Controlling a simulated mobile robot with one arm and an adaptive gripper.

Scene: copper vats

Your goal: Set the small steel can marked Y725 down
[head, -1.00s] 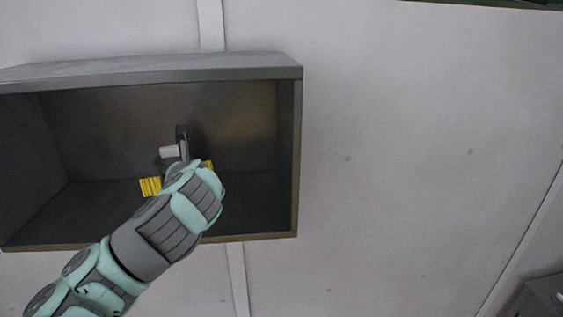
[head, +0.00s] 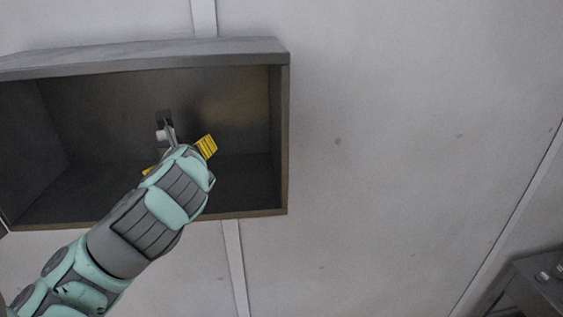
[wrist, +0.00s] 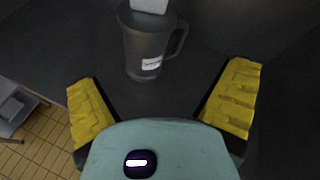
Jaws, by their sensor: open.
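My gripper (head: 178,157) reaches into a dark grey open-fronted box on the wall. In the wrist view its two yellow-padded fingers (wrist: 163,90) are spread wide, with nothing between the pads. A grey metal can with a side handle (wrist: 148,42) stands ahead of them, upright and apart from both fingers. It bears a white label, too small to read, so I cannot confirm Y725. In the head view my wrist hides most of that area; a small pale piece (head: 165,135) shows just beyond it, and I cannot tell what it belongs to.
The box (head: 282,140) has a top, side walls and a floor close around my gripper. A white block (wrist: 150,5) shows at the can's top. A grey unit (head: 540,285) stands at lower right. Tiled floor (wrist: 30,155) shows far below.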

